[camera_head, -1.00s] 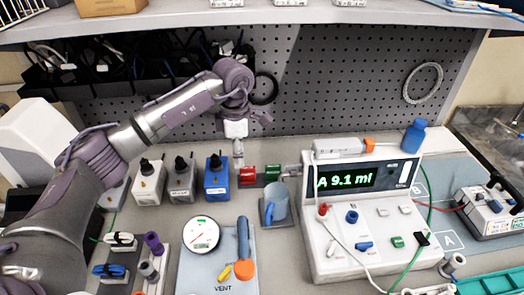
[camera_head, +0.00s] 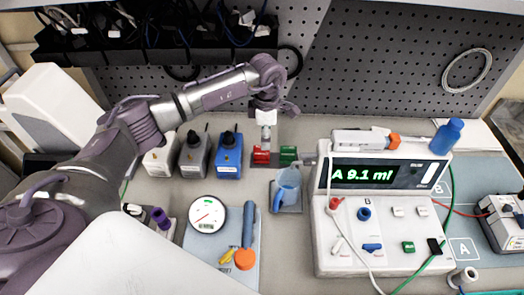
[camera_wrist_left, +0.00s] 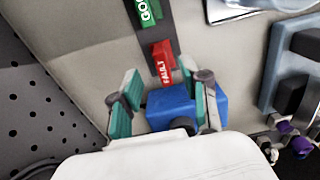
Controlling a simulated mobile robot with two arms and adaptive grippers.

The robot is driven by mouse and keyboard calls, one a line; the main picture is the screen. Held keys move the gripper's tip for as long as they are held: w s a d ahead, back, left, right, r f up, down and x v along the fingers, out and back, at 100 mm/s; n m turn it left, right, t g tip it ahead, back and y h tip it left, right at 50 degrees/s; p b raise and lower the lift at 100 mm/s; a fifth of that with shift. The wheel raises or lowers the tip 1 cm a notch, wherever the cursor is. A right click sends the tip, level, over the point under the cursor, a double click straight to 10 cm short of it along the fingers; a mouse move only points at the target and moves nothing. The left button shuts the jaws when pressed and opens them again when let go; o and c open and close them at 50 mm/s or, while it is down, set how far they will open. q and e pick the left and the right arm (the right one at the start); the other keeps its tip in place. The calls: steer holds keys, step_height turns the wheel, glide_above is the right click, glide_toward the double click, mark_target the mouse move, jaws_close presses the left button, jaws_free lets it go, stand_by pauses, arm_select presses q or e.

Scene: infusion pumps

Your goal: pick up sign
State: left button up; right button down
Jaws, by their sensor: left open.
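My left gripper (camera_head: 266,140) is just above and behind the red sign. In the wrist view its fingers (camera_wrist_left: 160,92) are apart, with the red sign just beyond their tips and nothing visibly held. My right gripper is not in view.
A blue box (camera_head: 228,157) stands left of the signs, and also shows near the fingers in the wrist view (camera_wrist_left: 172,107). The infusion pump (camera_head: 325,215) is to the right. A pegboard (camera_head: 350,70) rises behind.

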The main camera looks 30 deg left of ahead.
mark_target(262, 153)
arm_select(q)
steer(key=shift+s+a+f+p, duration=0.15)
steer(key=shift+s+f+p, duration=0.05)
steer(key=shift+f+p, duration=0.3)
steer(key=f, duration=0.1)
steer(key=f+p, duration=0.1)
steer(key=f, duration=0.1)
steer(key=shift+s+a+f+p, duration=0.2)
steer(key=shift+a+f+p, duration=0.1)
steer(key=shift+a+p, duration=0.1)
steer(key=shift+w+f, duration=0.1)
steer(key=shift+f, duration=0.3)
steer(key=shift+c, duration=0.4)
jaws_close()
